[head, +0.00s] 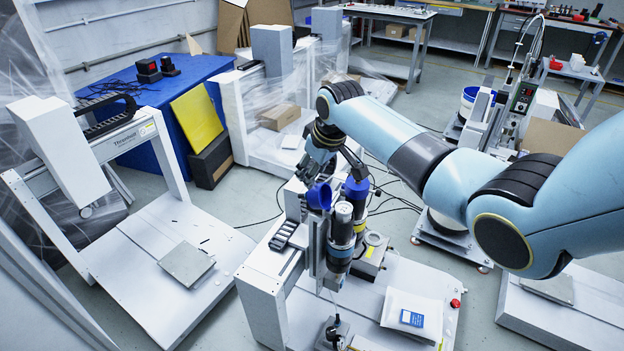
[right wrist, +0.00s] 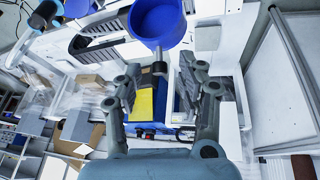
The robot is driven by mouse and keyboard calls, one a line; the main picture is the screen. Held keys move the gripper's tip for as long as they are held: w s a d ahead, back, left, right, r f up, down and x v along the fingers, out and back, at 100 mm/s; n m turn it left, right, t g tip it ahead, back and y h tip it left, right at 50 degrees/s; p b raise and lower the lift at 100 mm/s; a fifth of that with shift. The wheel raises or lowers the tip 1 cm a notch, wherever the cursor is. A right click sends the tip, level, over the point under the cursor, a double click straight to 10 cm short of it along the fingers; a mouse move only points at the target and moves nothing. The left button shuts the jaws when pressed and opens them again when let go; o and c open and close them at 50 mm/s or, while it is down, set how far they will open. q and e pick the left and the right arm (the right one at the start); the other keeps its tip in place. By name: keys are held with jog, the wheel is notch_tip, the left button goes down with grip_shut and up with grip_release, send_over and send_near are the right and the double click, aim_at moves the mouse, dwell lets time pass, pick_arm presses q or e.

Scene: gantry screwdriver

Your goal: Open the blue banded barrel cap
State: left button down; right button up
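A round blue cap-like cup (head: 318,197) is at the top of the gantry's tool head in the head view. In the right wrist view this blue cup (right wrist: 158,18) shows its hollow inside, with a short dark stub below it. Beside it stands a dark barrel with blue bands and a grey top (head: 341,228); a second blue-topped cylinder (head: 356,190) is just behind. I cannot tell whether the cup is joined to the banded barrel. My right gripper (head: 331,176) is close above the cup, and in the right wrist view (right wrist: 160,75) its fingers are apart and empty. My left gripper is not in view.
The gantry's white base (head: 386,283) carries a white tray with a blue label (head: 411,318). Another gantry machine (head: 150,265) stands at left. A blue-covered table (head: 150,95) and a yellow panel (head: 197,119) are behind. Cables lie on the floor.

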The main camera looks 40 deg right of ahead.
aim_at(313, 191)
jog(key=shift+x, duration=0.75)
jog(key=shift+w+f, duration=0.15)
jog(key=shift+f, duration=0.3)
grip_shut()
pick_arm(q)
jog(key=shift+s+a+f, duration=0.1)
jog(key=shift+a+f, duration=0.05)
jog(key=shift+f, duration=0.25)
